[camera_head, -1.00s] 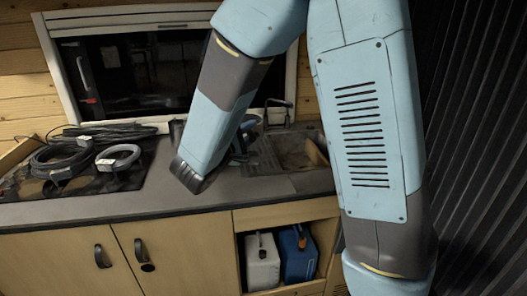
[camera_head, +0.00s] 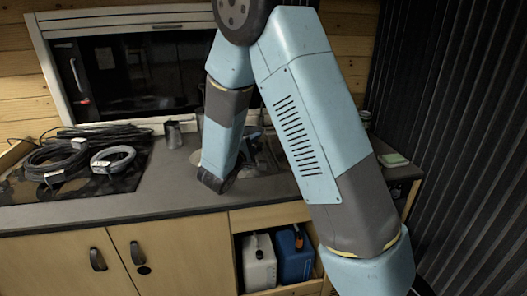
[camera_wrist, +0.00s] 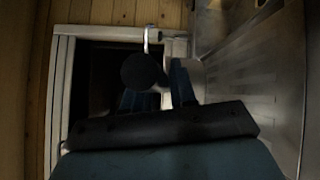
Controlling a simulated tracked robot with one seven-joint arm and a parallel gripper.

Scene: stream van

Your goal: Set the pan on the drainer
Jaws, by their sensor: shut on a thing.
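My gripper (camera_wrist: 158,92) shows at the lower middle of the wrist view, its two blue fingers shut on a dark, round-ended thing (camera_wrist: 140,72), which I take to be the handle of the pan. The pan's body cannot be made out clearly. The ribbed metal drainer (camera_wrist: 255,75) runs along the right of the wrist view, beside and apart from the fingers. In the head view the sink and drainer area (camera_head: 266,162) is partly covered by my arm, and my gripper and the pan are mostly hidden behind it.
A tap (camera_wrist: 150,38) rises just beyond my fingers. A metal mug (camera_head: 173,135) stands at the counter's back edge. Coiled cables (camera_head: 68,158) lie on the dark hob at left. A green sponge-like block (camera_head: 392,159) lies at right. The front middle counter is clear.

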